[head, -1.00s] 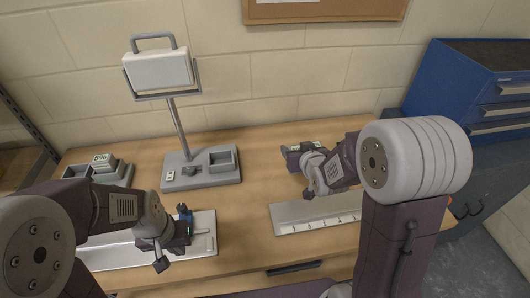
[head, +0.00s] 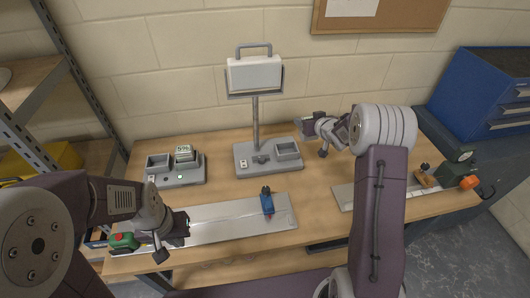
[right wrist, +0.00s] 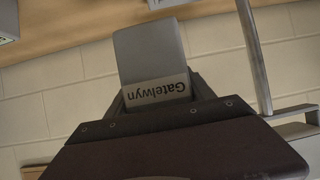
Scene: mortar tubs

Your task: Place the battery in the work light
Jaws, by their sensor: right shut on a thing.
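The work light (head: 255,75) stands at the back of the bench, with a lamp head on a pole. Its grey base (head: 247,160) has an open square socket (head: 287,149) on the right. My right gripper (head: 312,120) is shut on a grey battery, up and to the right of that socket and apart from it. In the right wrist view the battery (right wrist: 150,60) sits between the fingers, its label "Gatelwyn" upside down. The light's pole (right wrist: 255,55) shows at right there. My left gripper (head: 182,225) is low over the left pale strip; its finger gap is unclear.
A grey charger (head: 178,176) with a numbered block (head: 184,153) and an empty bay stands left of the light. A blue clamp (head: 267,203) lies on the left strip (head: 225,217). A green and red tool (head: 123,243) is beside my left wrist. More tools (head: 458,165) stand at right.

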